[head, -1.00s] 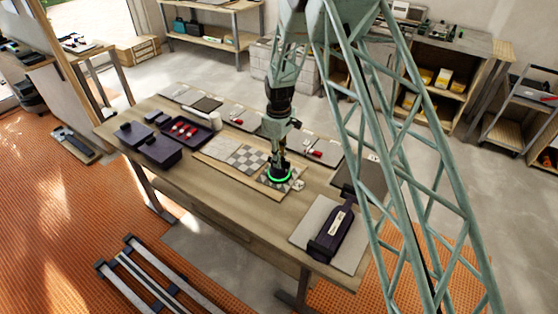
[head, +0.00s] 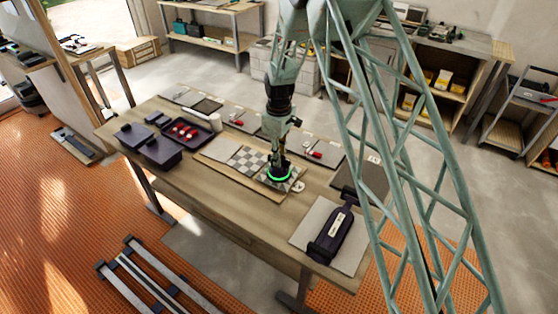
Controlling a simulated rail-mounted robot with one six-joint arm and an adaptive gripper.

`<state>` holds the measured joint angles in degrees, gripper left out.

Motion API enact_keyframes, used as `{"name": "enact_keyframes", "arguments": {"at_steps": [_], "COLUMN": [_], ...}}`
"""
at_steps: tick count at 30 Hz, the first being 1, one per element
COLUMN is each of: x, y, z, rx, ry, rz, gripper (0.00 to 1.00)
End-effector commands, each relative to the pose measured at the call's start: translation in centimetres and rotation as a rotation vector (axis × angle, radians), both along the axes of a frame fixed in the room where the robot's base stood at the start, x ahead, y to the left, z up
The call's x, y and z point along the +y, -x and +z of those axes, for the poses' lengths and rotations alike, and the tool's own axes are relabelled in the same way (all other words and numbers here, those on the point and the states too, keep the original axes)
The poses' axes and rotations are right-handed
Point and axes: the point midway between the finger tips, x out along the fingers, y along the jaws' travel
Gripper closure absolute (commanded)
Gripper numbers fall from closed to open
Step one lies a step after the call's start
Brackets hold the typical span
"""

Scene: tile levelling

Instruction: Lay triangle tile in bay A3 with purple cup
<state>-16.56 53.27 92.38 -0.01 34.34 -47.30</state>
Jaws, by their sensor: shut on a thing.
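My gripper (head: 279,165) points straight down over the right part of the checkered tile board (head: 246,158) on the long wooden table. It is shut on a small dark thing (head: 280,178) with a bright green ring around it. I cannot tell from here whether this is the purple cup, or whether it touches the tiles below. A small white piece (head: 299,187) lies just right of the ring. The triangle tile and the bay labels are too small or hidden to tell.
A dark purple tool (head: 331,236) lies on a grey mat (head: 306,217) at the table's right end. Dark boxes (head: 161,152) and a tray of red pieces (head: 207,139) stand at the left. Several grey plates (head: 207,106) line the back edge. The front strip is clear.

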Motion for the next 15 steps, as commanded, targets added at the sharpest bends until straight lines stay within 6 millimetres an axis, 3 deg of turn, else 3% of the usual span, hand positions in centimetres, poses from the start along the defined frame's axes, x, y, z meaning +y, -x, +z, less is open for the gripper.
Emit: {"name": "enact_keyframes", "arguments": {"at_steps": [15], "x": [0.0], "y": [-0.1], "z": [2.0], "rx": [-0.001], "ry": [0.000], "rz": [0.000], "gripper": [1.00]}}
